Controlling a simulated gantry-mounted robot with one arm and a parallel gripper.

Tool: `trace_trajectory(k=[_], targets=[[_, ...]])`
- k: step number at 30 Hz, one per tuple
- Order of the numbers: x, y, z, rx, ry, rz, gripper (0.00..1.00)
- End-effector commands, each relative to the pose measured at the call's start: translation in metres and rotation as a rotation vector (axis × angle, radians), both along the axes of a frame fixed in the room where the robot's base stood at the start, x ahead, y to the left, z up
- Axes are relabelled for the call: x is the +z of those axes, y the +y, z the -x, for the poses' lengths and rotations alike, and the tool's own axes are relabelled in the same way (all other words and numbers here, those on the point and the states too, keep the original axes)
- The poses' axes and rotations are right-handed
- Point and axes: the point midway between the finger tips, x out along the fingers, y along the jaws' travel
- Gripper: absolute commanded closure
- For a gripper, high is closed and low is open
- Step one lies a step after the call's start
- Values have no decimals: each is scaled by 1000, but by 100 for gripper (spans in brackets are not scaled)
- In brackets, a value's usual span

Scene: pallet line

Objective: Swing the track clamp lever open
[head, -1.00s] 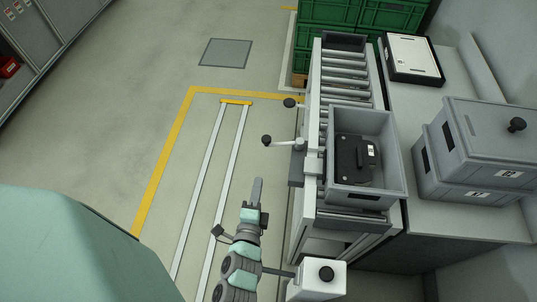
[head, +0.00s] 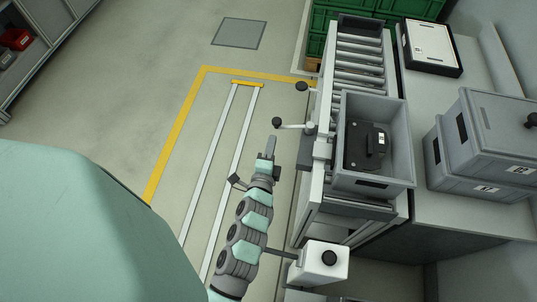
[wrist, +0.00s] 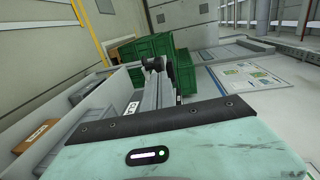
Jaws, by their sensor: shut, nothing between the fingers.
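A lever with a black knob (head: 276,122) sticks out to the left from a bracket on the conveyor's left side. A second black knob (head: 301,87) stands farther along the same side; I cannot tell from the label-free parts which is the track clamp. My gripper (head: 271,143) is shut and empty, its fingertips just short of the nearer knob in the head view. I cannot tell whether they touch it. In the wrist view, my grey fingers (wrist: 164,92) point ahead, with a dark rounded part (wrist: 154,64) by their tips.
A grey crate (head: 404,150) holding a black device (head: 364,147) sits on the roller conveyor (head: 359,62). A white box with a black knob (head: 324,262) stands at the conveyor's near end. Lidded grey boxes (head: 505,140) are at right.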

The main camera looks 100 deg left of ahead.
Motion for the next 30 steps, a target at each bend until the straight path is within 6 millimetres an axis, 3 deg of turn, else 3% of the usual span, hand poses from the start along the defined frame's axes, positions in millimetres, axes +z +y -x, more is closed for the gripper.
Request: trace_trajectory(k=[3,11,30], targets=[[-2,21,-1,0,-1,-2,100],[-5,46,-3,-1,0,-2,100],[-6,50,-5,-18,2,0,100]])
